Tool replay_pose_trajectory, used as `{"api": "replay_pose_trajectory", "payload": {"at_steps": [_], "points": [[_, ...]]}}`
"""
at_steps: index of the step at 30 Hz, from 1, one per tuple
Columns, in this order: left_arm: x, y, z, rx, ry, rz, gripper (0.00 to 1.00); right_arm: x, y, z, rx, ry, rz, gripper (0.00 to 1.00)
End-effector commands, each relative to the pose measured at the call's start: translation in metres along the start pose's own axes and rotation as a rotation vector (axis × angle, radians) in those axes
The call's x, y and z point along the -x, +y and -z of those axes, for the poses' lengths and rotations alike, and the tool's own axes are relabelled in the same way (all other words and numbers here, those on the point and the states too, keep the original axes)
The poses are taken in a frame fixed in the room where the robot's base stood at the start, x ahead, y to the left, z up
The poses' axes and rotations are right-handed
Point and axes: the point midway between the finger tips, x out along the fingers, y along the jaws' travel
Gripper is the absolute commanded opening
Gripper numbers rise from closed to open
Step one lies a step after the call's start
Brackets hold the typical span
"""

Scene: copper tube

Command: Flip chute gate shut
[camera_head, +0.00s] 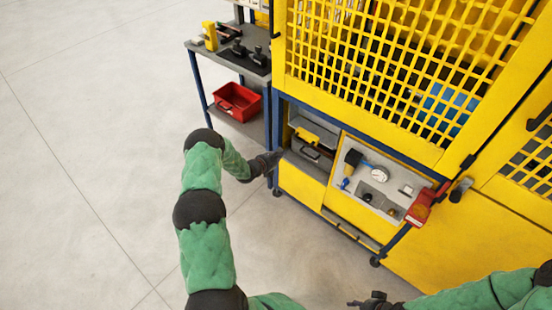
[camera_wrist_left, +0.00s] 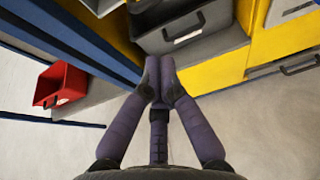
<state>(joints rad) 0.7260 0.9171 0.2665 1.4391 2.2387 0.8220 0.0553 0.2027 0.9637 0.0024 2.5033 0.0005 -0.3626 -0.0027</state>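A yellow flap (camera_head: 314,130), which looks like the chute gate, slants inside the recess at the left end of the yellow machine. Below it sits a dark grey bin (camera_head: 311,153) with a handle; the bin also shows in the left wrist view (camera_wrist_left: 205,35). My left gripper (camera_head: 276,157) is just left of the recess, by the blue frame post, apart from the flap. In the left wrist view its fingertips (camera_wrist_left: 159,67) are together with nothing visible between them. My right gripper (camera_head: 372,301) is at the bottom edge, its fingers too unclear to read.
A panel with a gauge (camera_head: 380,174) and knobs is right of the recess. A red device (camera_head: 420,207) hangs at the machine's corner. A yellow mesh guard (camera_head: 400,70) rises above. A side shelf holds a red bin (camera_head: 238,102). The floor at left is clear.

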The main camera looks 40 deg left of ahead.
Motion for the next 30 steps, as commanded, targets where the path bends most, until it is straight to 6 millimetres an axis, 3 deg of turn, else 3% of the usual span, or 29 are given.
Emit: {"api": "replay_pose_trajectory", "payload": {"at_steps": [6,12,30], "points": [[-0.042,-0.001,0.002,-0.001,-0.002,0.001,0.00,-0.014,0.005,0.001,0.000,0.000,0.000,0.40],[-0.064,0.000,-0.014,-0.001,-0.001,0.000,0.00,-0.020,0.007,0.001,0.000,0.000,0.000,0.40],[-0.075,0.000,-0.022,0.000,0.000,0.000,0.00,-0.024,0.008,0.001,0.000,0.000,0.000,0.40]]}}
